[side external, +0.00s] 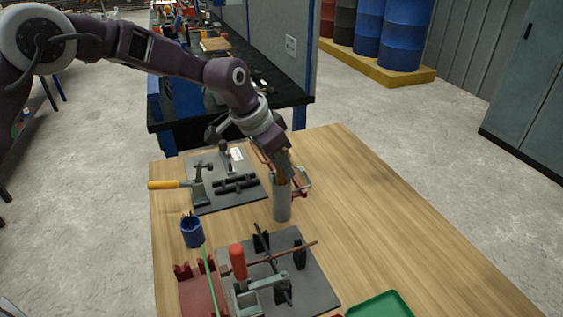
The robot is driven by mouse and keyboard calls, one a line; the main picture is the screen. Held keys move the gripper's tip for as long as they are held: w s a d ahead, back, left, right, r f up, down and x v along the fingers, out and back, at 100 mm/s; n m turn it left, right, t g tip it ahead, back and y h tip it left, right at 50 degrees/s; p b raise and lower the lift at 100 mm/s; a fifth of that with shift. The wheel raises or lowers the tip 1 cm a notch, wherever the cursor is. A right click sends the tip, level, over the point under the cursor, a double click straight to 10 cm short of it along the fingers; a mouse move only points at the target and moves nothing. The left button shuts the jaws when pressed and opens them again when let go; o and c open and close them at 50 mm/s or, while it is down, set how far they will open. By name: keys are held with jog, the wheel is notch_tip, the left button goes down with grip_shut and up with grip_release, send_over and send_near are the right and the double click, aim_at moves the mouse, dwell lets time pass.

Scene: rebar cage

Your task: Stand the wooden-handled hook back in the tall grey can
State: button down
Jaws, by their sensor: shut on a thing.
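The tall grey can (282,206) stands upright on the wooden table, right of the clamp plate. My gripper (284,178) points down at the can's mouth and is shut. A small brown-orange part of the wooden-handled hook (282,181) shows between the fingers, right at the can's rim. The rest of the hook is hidden by the fingers and the can. I cannot tell how far it is inside the can or whether it touches the can.
A red-and-grey clamp frame (302,181) stands close behind the can. A grey plate with a yellow-handled clamp (168,184) lies left. A blue cup (191,232), a fixture with crossed rods (262,250) and a green tray (380,305) are nearer. The table's right side is clear.

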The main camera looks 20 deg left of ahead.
jog(key=c, duration=1.2)
grip_release()
jog(key=shift+o, duration=0.2)
jog(key=v, duration=1.2)
jog(key=shift+r, duration=0.15)
jog(key=s+a+r+n+y, duration=0.15)
jog(key=s+a+r, duration=0.3)
jog(key=s, duration=0.45)
jog(key=s+a+r+n, duration=0.2)
jog(key=s+a+r, duration=0.1)
jog(key=s+a, duration=0.4)
jog(key=s+a+f+n, duration=0.1)
jog(key=s+a+f, duration=0.1)
jog(key=s, duration=0.7)
jog(key=s+a+f+n+t+y, duration=0.1)
jog(key=s+a+f+n, duration=0.1)
jog(key=s, duration=0.7)
jog(key=shift+f, duration=0.65)
